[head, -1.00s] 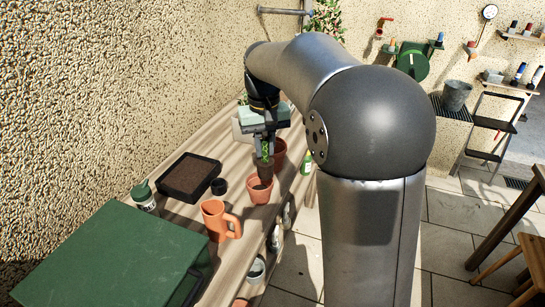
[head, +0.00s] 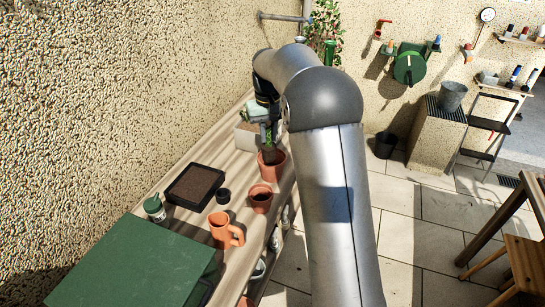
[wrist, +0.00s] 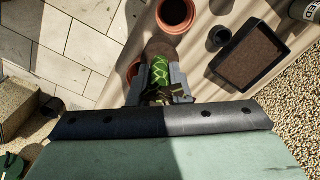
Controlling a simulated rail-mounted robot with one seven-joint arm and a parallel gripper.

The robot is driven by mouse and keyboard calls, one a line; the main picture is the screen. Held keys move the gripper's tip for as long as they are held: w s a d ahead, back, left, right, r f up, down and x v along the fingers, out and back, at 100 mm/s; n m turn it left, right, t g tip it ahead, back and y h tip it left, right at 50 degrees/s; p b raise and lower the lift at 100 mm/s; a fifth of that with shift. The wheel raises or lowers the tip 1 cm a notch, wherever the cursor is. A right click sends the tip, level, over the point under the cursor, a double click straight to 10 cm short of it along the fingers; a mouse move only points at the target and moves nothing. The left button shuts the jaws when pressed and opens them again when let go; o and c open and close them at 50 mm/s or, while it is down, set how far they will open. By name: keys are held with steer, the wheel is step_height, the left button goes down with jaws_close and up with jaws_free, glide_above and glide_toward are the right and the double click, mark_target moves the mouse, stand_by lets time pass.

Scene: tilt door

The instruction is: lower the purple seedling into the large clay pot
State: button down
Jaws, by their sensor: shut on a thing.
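My gripper (head: 266,127) is shut on a seedling (head: 268,140), which hangs upright with a dark soil plug at its lower end. In the wrist view the seedling's green patterned part (wrist: 160,70) sits between the fingers; no purple shows clearly. The large clay pot (head: 275,170) is on the bench beneath. The plug is at or just above its mouth; I cannot tell whether it is inside. In the wrist view the plug hides much of this pot (wrist: 134,70), which shows to the left of it.
A smaller clay pot (head: 261,201) stands nearer on the bench, with an orange mug (head: 222,232) beyond it towards me. A black soil tray (head: 194,187), a small black pot (head: 223,196) and a pale box (head: 246,136) are close by. The wall borders the left side.

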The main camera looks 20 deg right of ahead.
glide_above(272, 166)
steer(key=w+d, duration=0.1)
steer(key=w, duration=0.4)
step_height(272, 166, down, 5)
steer(key=shift+s+r, duration=0.1)
steer(key=shift+s, duration=0.05)
stand_by(0.4)
step_height(272, 166, down, 9)
steer(key=b, duration=0.3)
steer(key=shift+f+b, duration=0.2)
steer(key=shift+b, duration=0.2)
stand_by(0.9)
steer(key=shift+f+b, duration=1.25)
steer(key=shift+f, duration=1.3)
stand_by(1.4)
steer(key=c, duration=1.3)
jaws_free()
